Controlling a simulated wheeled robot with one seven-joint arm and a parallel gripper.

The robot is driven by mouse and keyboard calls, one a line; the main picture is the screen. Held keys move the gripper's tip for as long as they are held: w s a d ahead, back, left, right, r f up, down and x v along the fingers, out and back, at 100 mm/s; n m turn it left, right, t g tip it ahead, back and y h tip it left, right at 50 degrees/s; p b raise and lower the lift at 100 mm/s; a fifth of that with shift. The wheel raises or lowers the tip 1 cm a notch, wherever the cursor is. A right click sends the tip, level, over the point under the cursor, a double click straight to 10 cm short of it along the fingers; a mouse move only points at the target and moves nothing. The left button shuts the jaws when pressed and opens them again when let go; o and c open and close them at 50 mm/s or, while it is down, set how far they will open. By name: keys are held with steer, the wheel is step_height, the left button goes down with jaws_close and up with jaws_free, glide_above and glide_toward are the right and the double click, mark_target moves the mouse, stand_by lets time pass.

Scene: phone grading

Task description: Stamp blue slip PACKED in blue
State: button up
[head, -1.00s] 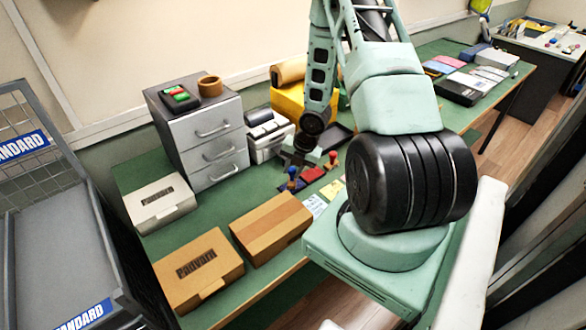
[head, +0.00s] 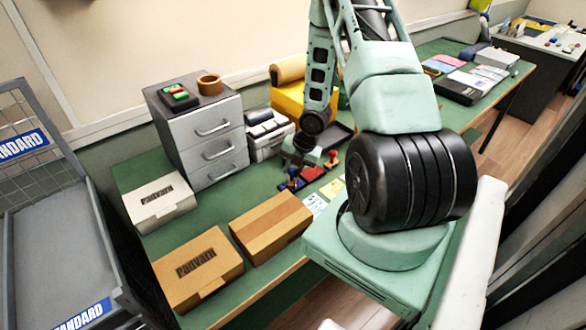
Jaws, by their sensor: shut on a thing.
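My gripper (head: 293,168) is small in the head view, low over the green bench beside the drawer unit. It is shut on the blue-handled stamp (head: 292,174), which stands at the blue ink pad (head: 289,185); I cannot tell whether it touches the pad. The pale blue slip (head: 315,203) lies in front, near the bench edge, partly beside my arm's base. A yellow slip (head: 333,187) lies to its right. The red ink pad (head: 312,173) is right of the blue one, and the red-handled stamp (head: 331,159) stands behind it.
Two brown cartons (head: 270,227) (head: 198,268) and a white box (head: 160,202) occupy the left of the bench. The grey drawer unit (head: 206,130) and a label printer (head: 269,136) stand behind. A dark tray (head: 337,138) lies behind the stamps.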

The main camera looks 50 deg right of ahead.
steer(key=shift+f+b, duration=0.3)
steer(key=shift+f, duration=0.1)
stand_by(1.1)
steer(key=shift+r, duration=0.1)
step_height(320, 180, up, 7)
steer(key=p, duration=0.6)
stand_by(0.4)
